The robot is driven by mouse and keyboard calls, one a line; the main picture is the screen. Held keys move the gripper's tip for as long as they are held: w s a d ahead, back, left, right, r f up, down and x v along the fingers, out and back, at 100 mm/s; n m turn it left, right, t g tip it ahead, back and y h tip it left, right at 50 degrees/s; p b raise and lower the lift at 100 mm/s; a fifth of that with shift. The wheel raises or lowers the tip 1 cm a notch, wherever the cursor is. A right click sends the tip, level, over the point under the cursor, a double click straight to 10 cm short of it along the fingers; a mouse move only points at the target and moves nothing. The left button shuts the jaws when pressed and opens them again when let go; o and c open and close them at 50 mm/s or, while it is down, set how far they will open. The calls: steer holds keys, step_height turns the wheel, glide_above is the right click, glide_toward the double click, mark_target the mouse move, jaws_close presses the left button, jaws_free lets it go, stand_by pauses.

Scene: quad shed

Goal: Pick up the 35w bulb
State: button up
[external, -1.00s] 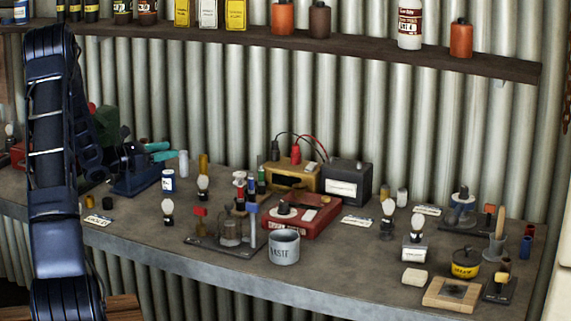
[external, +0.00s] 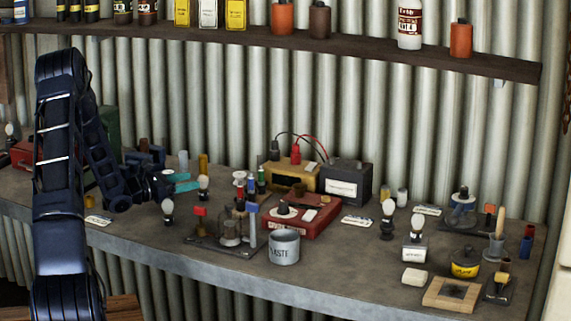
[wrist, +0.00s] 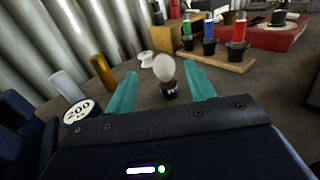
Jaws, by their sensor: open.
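A bulb with a pale glass globe and a dark base (wrist: 165,72) stands upright between and just beyond the teal fingertips in the wrist view. It appears to be the bulb beside my gripper in the external view (external: 204,183). My gripper (external: 193,181) is open and low over the left part of the bench, with its fingers (wrist: 160,71) apart and nothing held. A similar bulb (external: 168,207) stands nearer the bench's front edge, and two more (external: 388,207) (external: 417,224) stand to the right. The wattage markings are too small to read, so I cannot tell which is 35w.
A tin marked 200 (wrist: 82,111) and a brass cylinder (wrist: 102,73) stand left of the fingers. A white spool (wrist: 146,59) is behind the bulb. A grey cup (external: 284,247) stands near the front edge.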

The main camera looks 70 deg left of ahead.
mark_target(202, 175)
steer(key=shift+w+a, duration=0.2)
steer(key=shift+w, duration=2.35)
steer(key=c, duration=1)
steer(key=shift+c, duration=0.2)
